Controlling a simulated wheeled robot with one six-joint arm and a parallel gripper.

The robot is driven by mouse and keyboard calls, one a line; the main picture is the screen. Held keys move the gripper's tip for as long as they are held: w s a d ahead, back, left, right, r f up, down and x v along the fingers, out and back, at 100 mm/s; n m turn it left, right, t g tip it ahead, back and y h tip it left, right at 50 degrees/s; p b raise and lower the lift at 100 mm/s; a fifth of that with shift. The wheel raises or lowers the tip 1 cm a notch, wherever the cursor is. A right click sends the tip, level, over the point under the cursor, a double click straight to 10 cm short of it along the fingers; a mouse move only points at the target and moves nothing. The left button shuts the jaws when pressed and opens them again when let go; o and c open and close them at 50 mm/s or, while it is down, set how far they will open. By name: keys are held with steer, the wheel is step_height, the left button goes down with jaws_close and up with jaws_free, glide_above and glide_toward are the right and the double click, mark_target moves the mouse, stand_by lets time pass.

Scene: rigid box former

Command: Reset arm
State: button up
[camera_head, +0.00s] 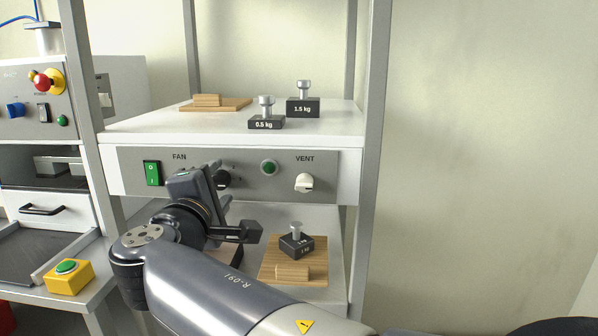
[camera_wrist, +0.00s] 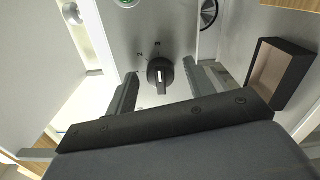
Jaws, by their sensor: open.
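My arm reaches in from the bottom of the head view to the grey control panel (camera_head: 285,180). My gripper (camera_head: 223,190) is just in front of the panel's black rotary knob (camera_head: 223,179), which is partly hidden by it. In the wrist view my gripper (camera_wrist: 159,72) is open, with one finger on each side of the black knob (camera_wrist: 160,76). Gaps show between the knob and both fingers, and nothing is held. The knob's light pointer lies roughly upright in that view.
A green rocker switch (camera_head: 152,173), green button (camera_head: 269,167) and white VENT knob (camera_head: 304,182) share the panel. Weights marked 0.5 kg (camera_head: 266,122) and 1.5 kg (camera_head: 303,106) stand above. Another weight (camera_head: 297,245) sits on a wooden board (camera_head: 269,271) below. A yellow button box (camera_head: 69,277) is left.

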steer(key=shift+r+n+p, duration=0.2)
steer(key=shift+n+p, duration=0.8)
steer(key=shift+p, duration=0.5)
steer(key=shift+r+n+p, duration=0.15)
steer(key=shift+n+p, duration=0.85)
steer(key=shift+p, duration=0.45)
steer(key=n+p, duration=0.4)
steer(key=p, duration=0.2)
steer(key=shift+a+p, duration=0.1)
steer(key=shift+p, duration=0.3)
steer(key=n+p, duration=0.6)
steer(key=p, duration=0.5)
steer(key=shift+f+n+p, duration=0.1)
steer(key=shift+n+p, duration=0.6)
